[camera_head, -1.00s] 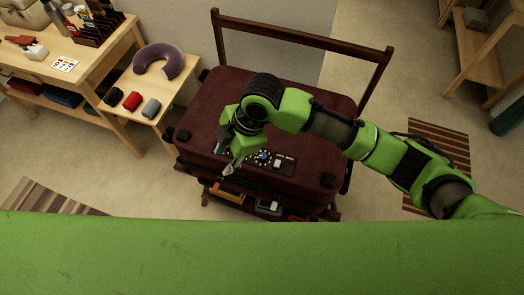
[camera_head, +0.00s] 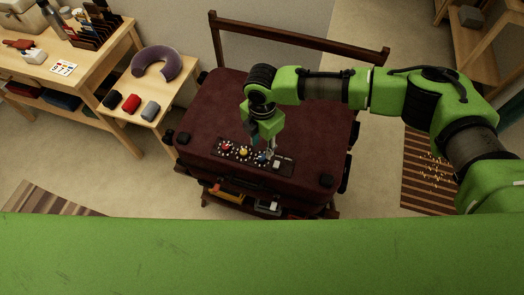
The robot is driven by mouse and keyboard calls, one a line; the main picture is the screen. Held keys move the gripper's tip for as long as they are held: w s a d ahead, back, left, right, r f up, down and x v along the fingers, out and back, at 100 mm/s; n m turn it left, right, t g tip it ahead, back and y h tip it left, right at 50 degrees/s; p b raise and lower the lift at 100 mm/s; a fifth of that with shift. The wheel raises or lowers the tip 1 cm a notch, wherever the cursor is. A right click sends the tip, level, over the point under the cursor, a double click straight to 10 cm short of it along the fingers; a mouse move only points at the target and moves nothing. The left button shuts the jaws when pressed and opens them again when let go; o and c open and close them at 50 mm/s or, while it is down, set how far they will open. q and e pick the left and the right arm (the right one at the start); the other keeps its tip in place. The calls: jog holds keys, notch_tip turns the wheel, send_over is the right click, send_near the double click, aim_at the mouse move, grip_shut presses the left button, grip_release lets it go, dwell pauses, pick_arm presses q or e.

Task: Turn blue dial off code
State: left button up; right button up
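A dark red suitcase (camera_head: 205,110) lies flat on a wooden stand. On a dark panel near its front edge are a red dial (camera_head: 226,147), a yellow dial (camera_head: 243,152) and a blue dial (camera_head: 262,158), each ringed by white marks. A small white piece (camera_head: 277,164) sits right of the blue dial. My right gripper (camera_head: 266,147) points down at the blue dial and partly covers it. I cannot tell whether its fingers touch the dial or how far apart they are. My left gripper is not in view.
A wooden rail (camera_head: 300,39) rises behind the suitcase. A low table at left holds a purple neck pillow (camera_head: 157,64) and small rolls. A striped rug (camera_head: 425,180) lies on the right. My green body fills the bottom of the view.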

aim_at(262, 157)
notch_tip(262, 157, down, 6)
jog(key=shift+r+p, duration=0.1)
jog(key=shift+p, duration=0.2)
grip_shut()
